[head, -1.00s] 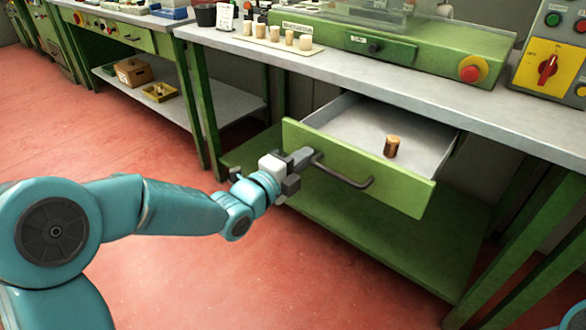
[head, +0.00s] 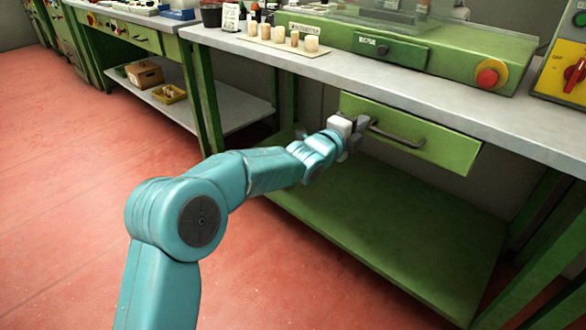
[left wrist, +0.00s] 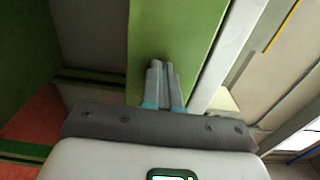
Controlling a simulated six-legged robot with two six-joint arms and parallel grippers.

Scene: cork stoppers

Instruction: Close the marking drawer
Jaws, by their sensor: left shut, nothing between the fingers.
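The marking drawer (head: 440,146) is a green-fronted drawer under the grey worktop, with a dark bar handle (head: 398,138). Its front now sits close under the worktop edge, and its inside is hidden. I cannot tell whether it is fully flush. My left gripper (head: 362,124) is shut and empty, at the left end of the drawer front beside the handle. In the left wrist view the shut fingers (left wrist: 165,68) point at the green drawer front (left wrist: 175,30) and seem to touch it. My right gripper is not in view.
The worktop (head: 440,88) holds a green machine (head: 470,52) with a red knob and a board of cork stoppers (head: 285,42). A green lower shelf (head: 400,225) lies below the drawer. The red floor on the left (head: 60,190) is clear.

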